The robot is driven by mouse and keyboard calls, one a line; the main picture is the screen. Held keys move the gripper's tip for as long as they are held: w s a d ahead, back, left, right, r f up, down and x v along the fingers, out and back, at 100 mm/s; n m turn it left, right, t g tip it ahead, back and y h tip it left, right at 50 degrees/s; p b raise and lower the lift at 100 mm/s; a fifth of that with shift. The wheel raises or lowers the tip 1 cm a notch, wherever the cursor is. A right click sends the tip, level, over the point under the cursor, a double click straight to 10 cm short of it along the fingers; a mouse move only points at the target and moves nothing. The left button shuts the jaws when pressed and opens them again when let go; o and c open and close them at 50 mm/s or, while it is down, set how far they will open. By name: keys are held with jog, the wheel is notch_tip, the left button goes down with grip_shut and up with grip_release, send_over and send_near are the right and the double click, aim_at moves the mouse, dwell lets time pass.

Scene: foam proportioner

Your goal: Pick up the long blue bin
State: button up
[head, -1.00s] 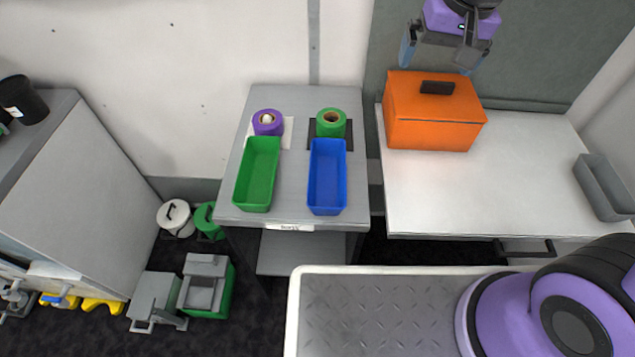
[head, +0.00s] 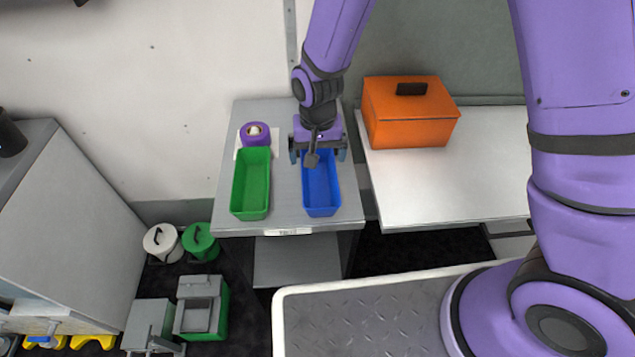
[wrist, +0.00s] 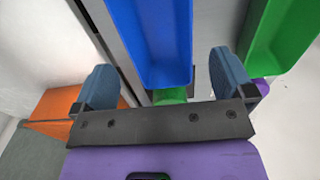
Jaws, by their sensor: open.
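The long blue bin (head: 320,186) stands on the grey side table, to the right of a long green bin (head: 252,184). My gripper (head: 319,156) is over the far end of the blue bin, fingers spread to either side of it in the head view. In the wrist view my gripper (wrist: 168,85) is open, and the end of the blue bin (wrist: 155,40) shows between and beyond the fingers. I see no finger touching the bin. The green bin (wrist: 280,35) is at the right there.
A purple tape roll (head: 254,134) sits behind the green bin. A green roll (wrist: 170,95) shows partly under my gripper. An orange box (head: 410,115) stands on the white counter (head: 450,190) to the right. Bins and canisters stand on the floor at left.

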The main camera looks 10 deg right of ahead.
aim_at(319, 187)
jog(key=shift+s+d+f, duration=0.1)
jog(key=shift+f, duration=2)
jog(key=shift+s+d+f, duration=0.1)
jog(key=shift+f, duration=2)
jog(key=c, duration=0.7)
